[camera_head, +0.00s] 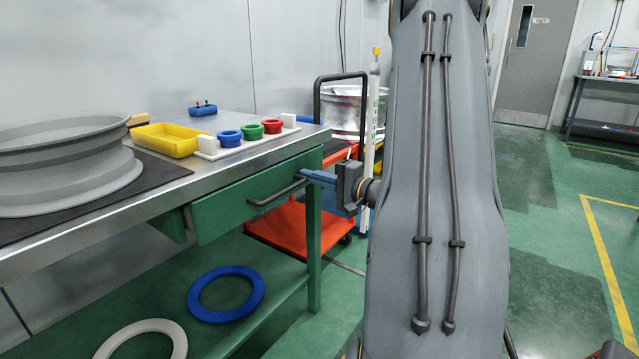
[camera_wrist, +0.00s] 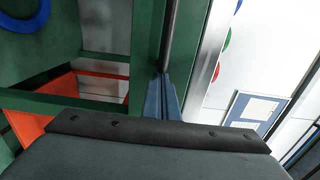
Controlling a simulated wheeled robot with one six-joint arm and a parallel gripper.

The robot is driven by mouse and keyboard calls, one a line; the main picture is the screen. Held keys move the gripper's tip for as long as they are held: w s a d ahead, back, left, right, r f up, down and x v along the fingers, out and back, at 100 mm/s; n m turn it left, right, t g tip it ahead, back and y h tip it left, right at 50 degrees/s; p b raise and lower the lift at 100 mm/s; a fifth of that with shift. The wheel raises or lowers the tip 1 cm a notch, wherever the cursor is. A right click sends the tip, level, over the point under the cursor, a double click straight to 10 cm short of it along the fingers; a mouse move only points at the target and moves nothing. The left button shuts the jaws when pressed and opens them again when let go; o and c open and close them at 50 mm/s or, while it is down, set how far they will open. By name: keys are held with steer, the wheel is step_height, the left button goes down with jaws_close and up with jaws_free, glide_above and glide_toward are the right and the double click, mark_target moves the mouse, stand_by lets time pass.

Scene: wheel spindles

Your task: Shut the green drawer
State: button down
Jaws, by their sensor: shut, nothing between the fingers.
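The green drawer (camera_head: 240,202) sits under the steel tabletop, with a dark bar handle (camera_head: 275,192) across its front. Its front stands close to the table edge; how far it is out I cannot tell for sure. In the wrist view the drawer front (camera_wrist: 146,50) is a green panel beside the dark handle (camera_wrist: 170,35). My gripper (camera_head: 304,174) has blue fingers at the right end of the handle. In the wrist view the fingers (camera_wrist: 163,78) are together, near the handle and the drawer front. Whether they touch is unclear. Nothing shows between them.
The steel table (camera_head: 90,222) holds a large grey rim (camera_head: 65,170), a yellow bin (camera_head: 170,139) and small coloured rings. A blue ring (camera_head: 226,294) and a white ring (camera_head: 140,340) lie on the lower shelf. A red cart (camera_head: 290,228) stands behind the table's right end.

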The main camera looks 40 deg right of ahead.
mark_target(297, 171)
steer(key=shift+w, duration=0.1)
stand_by(0.3)
steer(key=p+x, duration=0.4)
steer(key=p, duration=0.1)
steer(key=shift+w+a+r, duration=0.1)
steer(key=shift+w+r, duration=0.05)
steer(key=shift+w, duration=0.35)
steer(key=shift+p, duration=0.35)
steer(key=shift+s+p, duration=0.65)
steer(key=shift+p, duration=0.05)
steer(key=p+v, duration=0.3)
steer(key=v, duration=1)
steer(key=shift+s, duration=0.2)
